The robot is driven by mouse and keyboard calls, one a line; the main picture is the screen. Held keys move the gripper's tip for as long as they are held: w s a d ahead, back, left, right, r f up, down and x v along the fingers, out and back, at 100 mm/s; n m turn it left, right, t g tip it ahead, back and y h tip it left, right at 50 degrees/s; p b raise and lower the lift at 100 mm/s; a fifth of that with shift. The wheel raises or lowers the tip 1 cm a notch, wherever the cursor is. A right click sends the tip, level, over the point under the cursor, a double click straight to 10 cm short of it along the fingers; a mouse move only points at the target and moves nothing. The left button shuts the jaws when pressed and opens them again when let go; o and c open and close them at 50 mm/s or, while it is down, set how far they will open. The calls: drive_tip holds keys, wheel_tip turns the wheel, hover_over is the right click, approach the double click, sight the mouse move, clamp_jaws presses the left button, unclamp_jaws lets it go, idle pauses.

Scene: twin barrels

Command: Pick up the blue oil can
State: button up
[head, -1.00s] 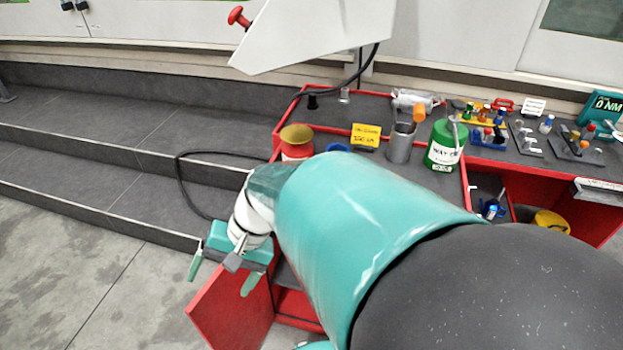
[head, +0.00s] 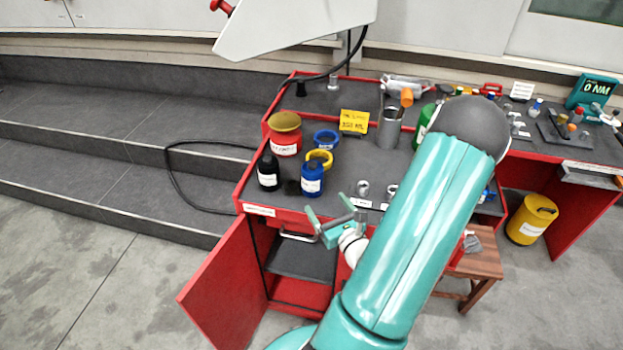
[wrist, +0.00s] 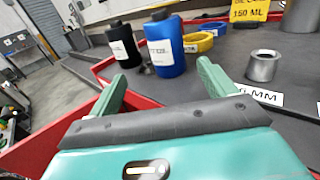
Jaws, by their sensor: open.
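The blue oil can (head: 312,179) stands upright on the red bench near its front left edge, with a white label on its side. It also shows in the wrist view (wrist: 165,48), just beyond my fingertips and between their lines. My gripper (head: 327,213) is open and empty, in front of the can and apart from it. Its two green fingers (wrist: 160,78) point toward the can in the wrist view. A black bottle (head: 268,172) with a white label stands just left of the can.
A yellow ring (head: 319,156) and a blue ring (head: 326,138) lie behind the can. A red pot (head: 285,138) stands behind left. Small metal sockets (head: 363,188) sit to the right. A yellow sign (head: 354,121) stands further back. The red cabinet door (head: 222,285) hangs open below.

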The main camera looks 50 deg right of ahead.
sight(315, 187)
drive_tip(key=x, duration=0.8)
drive_tip(key=shift+w+d, duration=0.15)
drive_tip(key=shift+d, duration=0.1)
drive_tip(key=x, duration=0.5)
drive_tip(key=shift+d+r, duration=0.1)
drive_tip(key=shift+d, duration=0.3)
drive_tip(key=c, duration=1.3)
drive_tip(key=shift+r, duration=0.2)
